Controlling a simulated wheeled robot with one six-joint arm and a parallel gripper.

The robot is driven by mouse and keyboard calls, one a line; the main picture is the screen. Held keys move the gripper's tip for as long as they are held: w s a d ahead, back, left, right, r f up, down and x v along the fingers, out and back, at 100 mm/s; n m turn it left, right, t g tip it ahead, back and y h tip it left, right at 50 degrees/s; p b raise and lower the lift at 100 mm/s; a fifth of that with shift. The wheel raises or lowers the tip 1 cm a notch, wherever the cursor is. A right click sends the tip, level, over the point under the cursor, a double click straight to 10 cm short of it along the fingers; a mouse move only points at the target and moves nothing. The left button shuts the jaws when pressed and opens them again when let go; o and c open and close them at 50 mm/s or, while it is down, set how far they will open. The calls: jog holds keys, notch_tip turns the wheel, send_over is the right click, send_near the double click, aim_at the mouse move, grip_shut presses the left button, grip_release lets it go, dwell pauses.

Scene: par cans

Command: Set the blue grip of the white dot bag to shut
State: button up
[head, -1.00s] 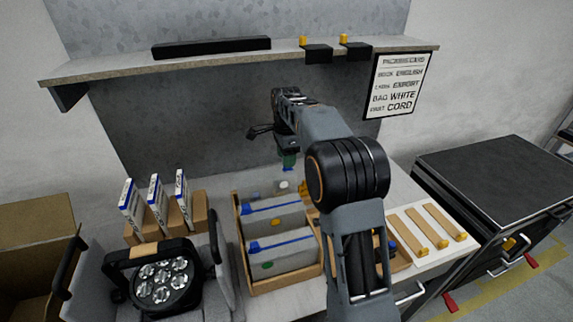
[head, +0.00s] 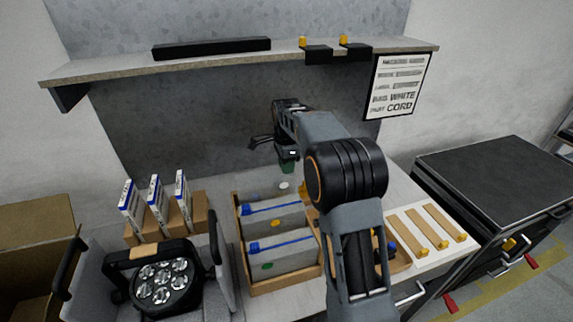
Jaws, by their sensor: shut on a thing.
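My gripper (head: 288,160) is over the back of the wooden tray, below the shelf. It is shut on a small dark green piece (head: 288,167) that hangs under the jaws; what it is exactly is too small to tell. A white dot (head: 283,186) shows just below it, on the rearmost bag in the tray. That bag's outline is faint, and I cannot make out its blue grip. In front of it stand a grey bag with a yellow dot (head: 290,217) and one with a green dot (head: 295,258); both have a blue strip and a blue grip at the left end.
The wooden tray (head: 282,285) holds the bags. Left of it are several boxes (head: 157,203) in a rack and a par can (head: 160,283). A shelf (head: 220,60) runs above. My arm covers the tray's right side. A board with wooden strips (head: 427,227) lies at right.

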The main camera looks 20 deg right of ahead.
aim_at(239, 181)
grip_shut()
jog(key=a+p, duration=0.2)
jog(key=a, duration=1.3)
jog(key=shift+s, duration=0.15)
jog(key=o, duration=0.6)
grip_release()
notch_tip(239, 181, up, 14)
jog(key=shift+f+p, duration=0.1)
jog(key=shift+p, duration=0.2)
